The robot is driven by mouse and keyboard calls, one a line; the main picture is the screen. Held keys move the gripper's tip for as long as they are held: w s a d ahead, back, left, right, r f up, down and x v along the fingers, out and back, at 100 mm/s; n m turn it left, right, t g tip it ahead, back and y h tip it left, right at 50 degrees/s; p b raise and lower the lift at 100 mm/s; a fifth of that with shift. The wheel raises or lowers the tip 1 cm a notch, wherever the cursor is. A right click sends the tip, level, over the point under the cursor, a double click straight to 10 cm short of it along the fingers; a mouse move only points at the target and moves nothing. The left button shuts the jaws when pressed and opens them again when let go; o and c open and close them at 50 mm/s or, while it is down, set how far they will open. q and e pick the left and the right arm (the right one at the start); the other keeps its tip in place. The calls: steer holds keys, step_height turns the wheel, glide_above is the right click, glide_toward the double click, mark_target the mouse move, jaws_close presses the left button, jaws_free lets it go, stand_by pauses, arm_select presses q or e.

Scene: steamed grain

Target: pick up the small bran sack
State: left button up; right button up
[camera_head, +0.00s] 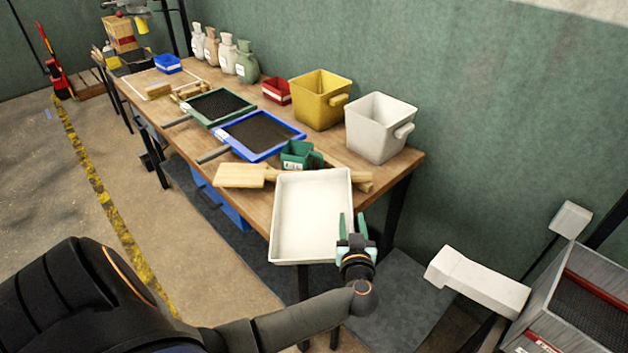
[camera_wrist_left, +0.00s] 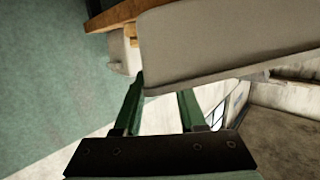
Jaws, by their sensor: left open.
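Several small tied sacks stand in a row at the far back of the table: a whitish sack (camera_head: 197,42), a tan sack (camera_head: 211,46), a cream sack (camera_head: 228,54) and a green sack (camera_head: 246,63). Their labels are too small to read, so I cannot tell which holds bran. My left gripper (camera_head: 352,222) is open, its green fingers at the right wall of a white tray, far from the sacks. In the left wrist view the open fingers (camera_wrist_left: 160,95) are close to the tray's wall (camera_wrist_left: 220,60); I cannot tell whether they touch. My right gripper is not in view.
The white tray (camera_head: 312,248) overhangs the near end of the wooden table (camera_head: 408,160). Blue (camera_head: 287,145) and green-framed sieves, a wooden scoop (camera_head: 240,176), a yellow bin (camera_head: 318,98), a white bin (camera_head: 375,130) and a red box (camera_head: 276,90) crowd the top.

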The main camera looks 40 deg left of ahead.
arm_select(q)
steer(key=x, duration=0.4)
steer(key=shift+w, duration=0.15)
steer(key=shift+c, duration=0.3)
jaws_close()
stand_by(0.9)
